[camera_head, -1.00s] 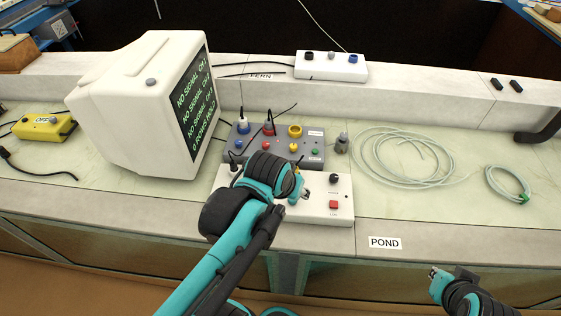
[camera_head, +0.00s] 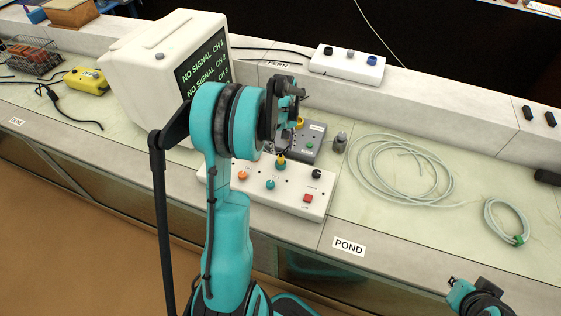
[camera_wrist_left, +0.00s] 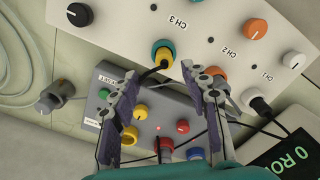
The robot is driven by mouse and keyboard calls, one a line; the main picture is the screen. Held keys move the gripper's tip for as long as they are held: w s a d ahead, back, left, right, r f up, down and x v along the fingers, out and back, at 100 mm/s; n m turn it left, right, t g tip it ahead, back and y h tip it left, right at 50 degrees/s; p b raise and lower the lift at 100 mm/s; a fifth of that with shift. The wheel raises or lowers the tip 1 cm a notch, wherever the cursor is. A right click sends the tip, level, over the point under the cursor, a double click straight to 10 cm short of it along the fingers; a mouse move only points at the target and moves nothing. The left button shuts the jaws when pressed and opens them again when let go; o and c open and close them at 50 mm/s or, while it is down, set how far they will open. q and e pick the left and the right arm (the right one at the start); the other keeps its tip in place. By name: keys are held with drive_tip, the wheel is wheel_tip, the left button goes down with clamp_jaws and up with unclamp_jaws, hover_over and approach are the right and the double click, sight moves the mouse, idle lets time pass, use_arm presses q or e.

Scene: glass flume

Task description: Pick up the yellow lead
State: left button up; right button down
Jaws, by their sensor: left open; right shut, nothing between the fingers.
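The yellow lead is a yellow plug (camera_wrist_left: 163,52) with a black cable. The plug also shows in the head view (camera_head: 281,163), on the white box (camera_head: 320,190). My left gripper (camera_wrist_left: 163,78) is open above the boxes, its two fingers on either side of the plug's cable, apart from the plug. In the head view, my left gripper (camera_head: 286,145) partly hides the grey box behind.
The grey box (camera_head: 312,145) stands behind the white box, with red, blue and yellow connectors in the wrist view. A monitor (camera_head: 150,60) stands left, a grey fitting (camera_head: 340,142) and coiled tubing (camera_head: 365,190) right.

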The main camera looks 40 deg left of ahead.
sight(281, 156)
use_arm(q)
drive_tip(key=shift+f, duration=0.95)
drive_tip(key=f, duration=0.1)
drive_tip(key=f+b, duration=0.2)
drive_tip(key=shift+s+a+f, duration=0.2)
drive_tip(key=shift+s+f, duration=0.1)
drive_tip(key=shift+f, duration=0.4)
drive_tip(key=shift+r, duration=0.1)
drive_tip(key=c, duration=0.3)
clamp_jaws()
